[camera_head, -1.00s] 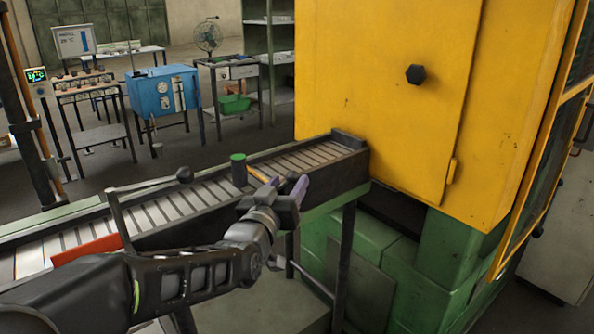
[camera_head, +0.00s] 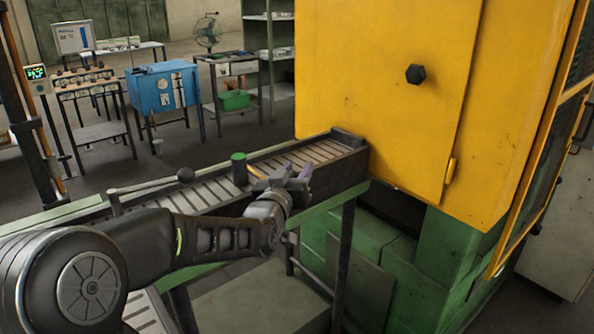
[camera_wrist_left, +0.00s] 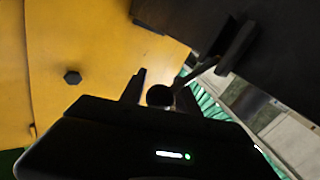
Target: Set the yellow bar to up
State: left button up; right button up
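A thin yellow bar (camera_head: 257,174) shows in the head view on the near side of the roller conveyor, beside a green-topped dark cylinder (camera_head: 238,168). Its far end is hidden behind my left gripper (camera_head: 296,176). The gripper is at the conveyor's near edge, just right of the bar. In the left wrist view a round black knob (camera_wrist_left: 160,95) on a dark rod (camera_wrist_left: 206,66) appears between the fingers of my left gripper (camera_wrist_left: 158,92). The fingers look spread, and I cannot tell whether they touch the knob. My right gripper is in neither view.
The yellow cabinet (camera_head: 375,85) stands close to the right of the gripper, at the end of the roller conveyor (camera_head: 325,150). A blue box (camera_head: 160,90) and tables stand behind.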

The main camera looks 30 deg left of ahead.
pick_arm(q)
jog(key=c, duration=0.7)
jog(key=shift+d, duration=0.1)
grip_shut()
jog(key=shift+f, duration=0.15)
